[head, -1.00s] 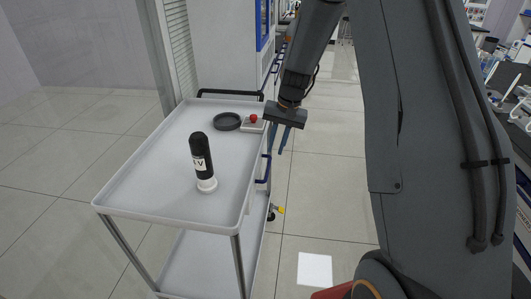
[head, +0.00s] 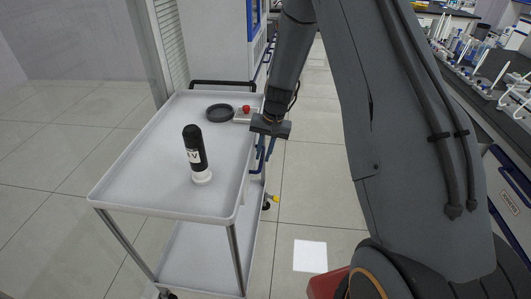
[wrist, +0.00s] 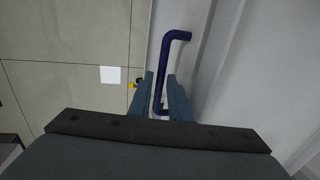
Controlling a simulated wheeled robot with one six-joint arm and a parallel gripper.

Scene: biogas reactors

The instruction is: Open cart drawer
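The white cart (head: 140,170) stands left of my arm, with its drawer side facing right. The drawer's dark blue bar handle (wrist: 164,60) shows clearly in the wrist view; in the head view it is mostly hidden by my gripper. My gripper (head: 264,158) is at the cart's right side, pointing down. In the wrist view my gripper (wrist: 160,75) has its two fingers apart, one on each side of the handle bar, with gaps visible. The drawer looks shut, though its edges are hard to make out.
On the cart top stand a black-and-white bottle (head: 194,150), a dark round dish (head: 219,113) and a small box with a red button (head: 245,112). A lab bench with glassware (head: 490,80) is at the right.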

